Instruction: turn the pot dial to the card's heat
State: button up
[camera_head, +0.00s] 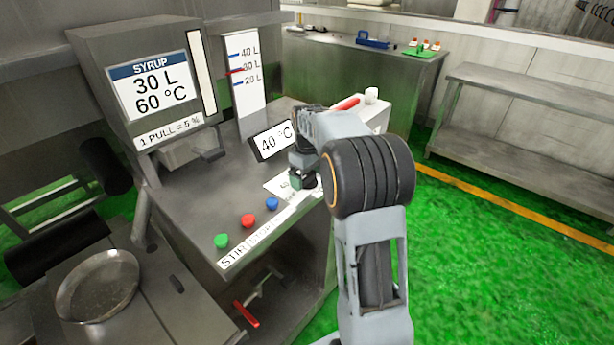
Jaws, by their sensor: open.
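The card (149,87) on the grey cabinet reads SYRUP, 30 L, 60 °C. A small tilted display (262,148) on the counter reads 40 °C. My gripper (302,182) points down in front of this display, low over a white label plate (276,186) with mostly covered print. The gripper is open. The pot dial is hidden behind or between the gripper's dark fingers, so I cannot tell whether they touch it.
Green (222,241), red (248,221) and blue (272,204) buttons line the counter's front, left of my gripper. A level scale (245,85) stands behind. A round pan (98,286) sits lower left. Green floor at right is free.

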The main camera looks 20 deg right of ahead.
jog(key=shift+c, duration=0.4)
jog(key=c, duration=0.9)
jog(key=shift+o, duration=0.2)
